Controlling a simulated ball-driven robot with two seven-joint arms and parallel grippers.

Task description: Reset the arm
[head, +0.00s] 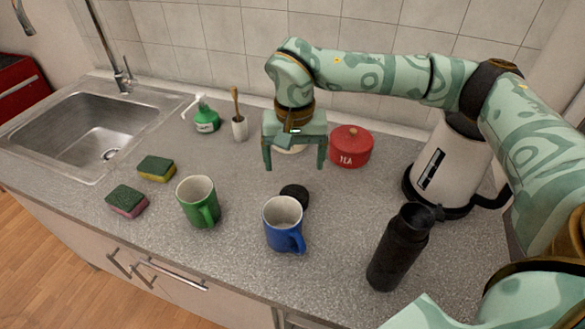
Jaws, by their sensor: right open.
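My right gripper (294,164) shows in the head view near the back of the counter. Its arm comes in from the right and arches over the counter. The two fingers point down and are apart, with nothing held between them. A pale round thing, partly hidden, shows behind the gripper. The red tea tin (351,147) stands just right of the fingers. My left gripper is not in view.
A green mug (197,203), a blue mug (282,226), a black lid (295,194) and a black bottle (397,249) stand in front. A kettle (447,168) is at right, under my arm. Sponges (127,200), a soap bottle (206,119) and the sink (75,128) are left.

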